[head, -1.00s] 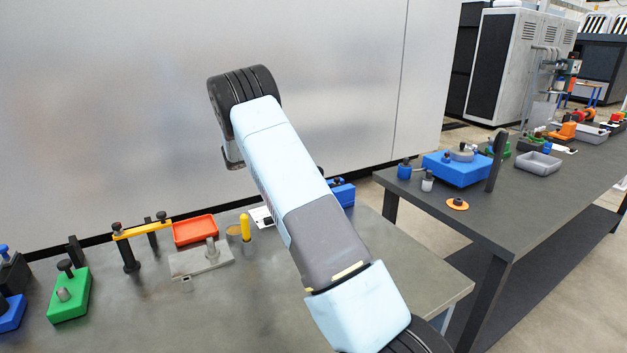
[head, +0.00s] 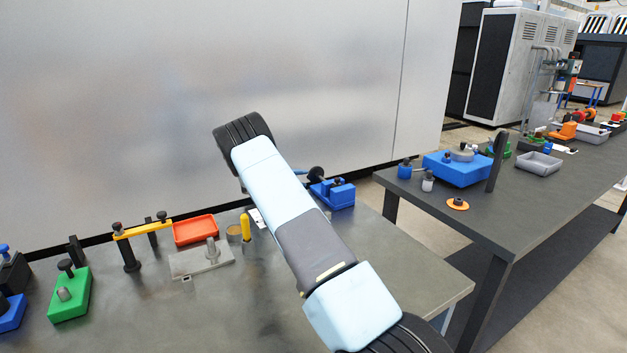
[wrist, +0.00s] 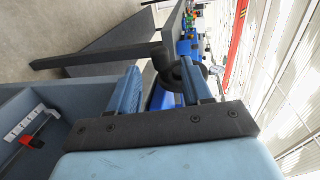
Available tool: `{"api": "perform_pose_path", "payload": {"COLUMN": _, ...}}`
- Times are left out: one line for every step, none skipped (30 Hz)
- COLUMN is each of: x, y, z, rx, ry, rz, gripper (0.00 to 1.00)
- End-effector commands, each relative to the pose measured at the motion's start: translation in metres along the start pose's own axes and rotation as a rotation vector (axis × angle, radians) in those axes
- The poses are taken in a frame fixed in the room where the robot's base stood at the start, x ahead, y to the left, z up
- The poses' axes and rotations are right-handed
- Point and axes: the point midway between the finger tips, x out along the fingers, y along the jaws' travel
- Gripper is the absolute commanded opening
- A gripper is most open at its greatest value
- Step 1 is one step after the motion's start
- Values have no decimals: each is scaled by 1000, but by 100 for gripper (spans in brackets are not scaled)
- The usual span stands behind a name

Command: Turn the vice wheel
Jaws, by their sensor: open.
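The blue vice (head: 335,196) stands near the back right of the near bench in the head view. Its black wheel (head: 315,173) is on its left, toward my arm. In the wrist view the black wheel (wrist: 186,72) shows between and beyond my fingers, with part of the blue vice (wrist: 166,98) below it. My gripper (wrist: 158,66) is open, its two blue fingers spread toward the wheel. I cannot tell whether either finger touches it. In the head view my arm hides most of the gripper.
An orange tray (head: 195,230), a grey metal fixture (head: 201,259), a yellow-topped peg (head: 245,227) and a green block (head: 69,294) sit left of my arm. A tall grey panel (head: 300,80) rises behind the bench. A second bench (head: 500,215) stands at the right.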

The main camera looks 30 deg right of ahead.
Motion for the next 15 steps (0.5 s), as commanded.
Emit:
{"api": "perform_pose_path", "payload": {"x": 10, "y": 1, "z": 0, "rx": -1, "ry": 1, "rz": -1, "gripper": 49}}
{"api": "perform_pose_path", "payload": {"x": 15, "y": 1, "z": 0, "rx": -1, "ry": 1, "rz": 0, "gripper": 49}}
{"api": "perform_pose_path", "payload": {"x": 22, "y": 1, "z": 0, "rx": -1, "ry": 1, "rz": 0, "gripper": 49}}
{"api": "perform_pose_path", "payload": {"x": 27, "y": 1, "z": 0, "rx": -1, "ry": 2, "rz": -1, "gripper": 49}}
{"api": "perform_pose_path", "payload": {"x": 32, "y": 0, "z": 0, "rx": 0, "ry": 1, "rz": -1, "gripper": 49}}
{"api": "perform_pose_path", "payload": {"x": 38, "y": 0, "z": 0, "rx": 0, "ry": 0, "rz": 0, "gripper": 49}}
{"api": "perform_pose_path", "payload": {"x": 42, "y": 0, "z": 0, "rx": 0, "ry": 0, "rz": 0, "gripper": 49}}
{"api": "perform_pose_path", "payload": {"x": 46, "y": 0, "z": 0, "rx": 0, "ry": 0, "rz": 0, "gripper": 49}}
{"api": "perform_pose_path", "payload": {"x": 51, "y": 0, "z": 0, "rx": 0, "ry": 0, "rz": 0, "gripper": 49}}
{"api": "perform_pose_path", "payload": {"x": 54, "y": 0, "z": 0, "rx": 0, "ry": 0, "rz": 0, "gripper": 49}}
{"api": "perform_pose_path", "payload": {"x": 57, "y": 0, "z": 0, "rx": 0, "ry": 0, "rz": 0, "gripper": 49}}
{"api": "perform_pose_path", "payload": {"x": 61, "y": 1, "z": 0, "rx": 0, "ry": 0, "rz": 1, "gripper": 49}}
{"api": "perform_pose_path", "payload": {"x": 63, "y": 0, "z": 0, "rx": 0, "ry": 0, "rz": 0, "gripper": 49}}
{"api": "perform_pose_path", "payload": {"x": 65, "y": 0, "z": 0, "rx": 0, "ry": 0, "rz": 0, "gripper": 49}}
{"api": "perform_pose_path", "payload": {"x": 67, "y": 0, "z": 0, "rx": 0, "ry": 0, "rz": 0, "gripper": 49}}
